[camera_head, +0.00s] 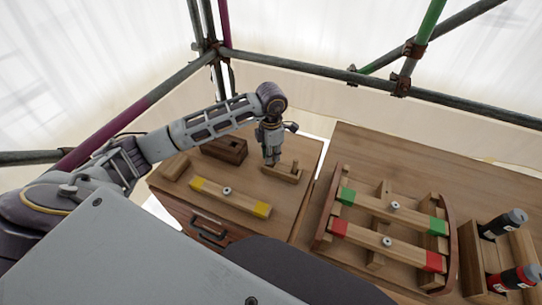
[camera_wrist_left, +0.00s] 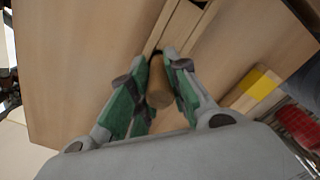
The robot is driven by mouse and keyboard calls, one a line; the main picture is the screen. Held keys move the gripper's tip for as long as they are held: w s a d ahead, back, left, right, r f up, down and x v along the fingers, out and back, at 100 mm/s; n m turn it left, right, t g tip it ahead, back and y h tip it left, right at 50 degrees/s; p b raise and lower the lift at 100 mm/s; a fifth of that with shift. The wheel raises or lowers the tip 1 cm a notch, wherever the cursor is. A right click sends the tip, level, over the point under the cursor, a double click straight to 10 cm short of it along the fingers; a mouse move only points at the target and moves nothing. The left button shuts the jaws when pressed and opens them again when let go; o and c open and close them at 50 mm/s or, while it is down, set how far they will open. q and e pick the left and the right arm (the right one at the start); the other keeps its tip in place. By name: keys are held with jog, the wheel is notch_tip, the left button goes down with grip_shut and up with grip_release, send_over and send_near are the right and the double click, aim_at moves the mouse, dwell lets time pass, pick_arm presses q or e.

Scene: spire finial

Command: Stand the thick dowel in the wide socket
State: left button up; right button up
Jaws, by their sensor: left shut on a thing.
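My left gripper (camera_head: 271,160) points down over the left cabinet top, above one end of a small light wooden block (camera_head: 284,175). In the left wrist view the gripper (camera_wrist_left: 160,75) is shut on a thick brown dowel (camera_wrist_left: 158,88), held between its green-padded fingers. A grooved wooden piece (camera_wrist_left: 178,28) lies just beyond the fingertips. The dowel is mostly hidden in the head view, and I cannot tell whether its lower end is inside a socket. A dark wooden block (camera_head: 225,149) with an opening in its top stands to the left. My right gripper is out of view.
A yellow-ended wooden bar (camera_head: 230,197) lies in front of the gripper. On the right table a wooden rack (camera_head: 451,240) holds green-ended and red-ended bars. A wooden crate (camera_head: 473,262) with bottles stands at far right. Scaffold poles (camera_head: 310,69) run behind.

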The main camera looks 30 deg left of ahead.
pick_arm(q)
jog(key=shift+f, duration=0.75)
jog(key=o, duration=0.6)
jog(key=shift+o, duration=1.1)
jog(key=shift+r, duration=0.3)
notch_tip(320, 180, up, 4)
jog(key=shift+r, duration=0.1)
notch_tip(320, 180, up, 7)
jog(key=shift+f+b, duration=0.2)
jog(key=shift+b, duration=0.3)
jog(key=shift+r, duration=0.35)
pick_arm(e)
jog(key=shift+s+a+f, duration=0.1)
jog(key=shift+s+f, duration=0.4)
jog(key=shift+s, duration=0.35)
